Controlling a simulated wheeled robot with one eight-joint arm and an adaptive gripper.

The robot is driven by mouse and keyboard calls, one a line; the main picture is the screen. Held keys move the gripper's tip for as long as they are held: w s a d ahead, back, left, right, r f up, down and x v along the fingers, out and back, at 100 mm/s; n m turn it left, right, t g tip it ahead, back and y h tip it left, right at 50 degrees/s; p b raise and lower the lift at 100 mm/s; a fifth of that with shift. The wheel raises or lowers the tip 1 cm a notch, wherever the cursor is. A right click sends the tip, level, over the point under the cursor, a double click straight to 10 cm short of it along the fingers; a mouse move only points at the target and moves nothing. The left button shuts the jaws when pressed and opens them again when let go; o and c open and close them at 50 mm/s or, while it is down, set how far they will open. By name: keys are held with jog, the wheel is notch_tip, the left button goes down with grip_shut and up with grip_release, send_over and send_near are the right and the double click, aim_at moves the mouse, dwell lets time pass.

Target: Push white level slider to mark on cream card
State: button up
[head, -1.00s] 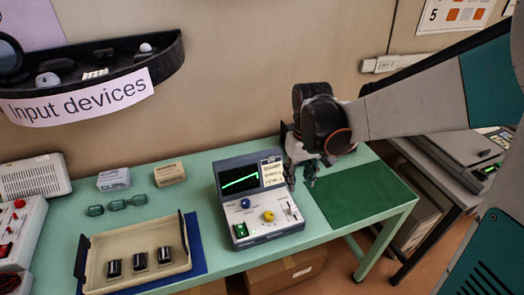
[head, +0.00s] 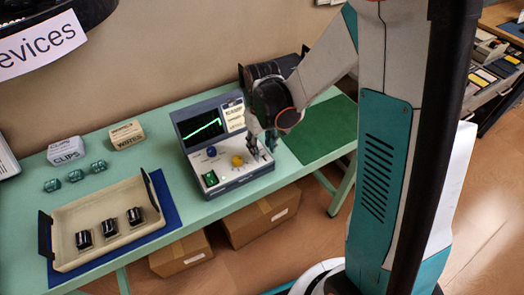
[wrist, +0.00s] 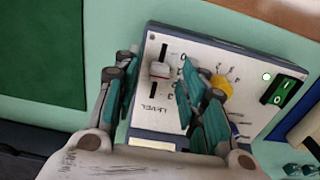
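The white level slider (wrist: 160,69) sits in a dark straight slot on the white control panel (wrist: 214,125), with printed scale marks beside the slot and an upside-down LEVEL label. My gripper (wrist: 160,57) is open, with one finger on each side of the slider in the wrist view. I see no clear contact between the fingers and the slider. In the head view my gripper (head: 261,148) hangs over the right end of the panel and largely hides the slider. The cream card (head: 234,115) stands right of the green-trace screen (head: 202,128); its writing is too small to read.
A yellow knob (wrist: 221,87) is close beside the right finger. A green rocker switch (wrist: 284,90) and a blue knob (head: 211,151) are also on the panel. A cream tray (head: 75,262) with black knobs stands left. A green mat (head: 325,130) lies clear to the right.

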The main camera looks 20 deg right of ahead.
jog(key=shift+f, duration=0.55)
grip_shut()
jog(key=shift+w+a, duration=0.2)
jog(key=shift+w, duration=0.8)
grip_release()
notch_tip(320, 180, up, 12)
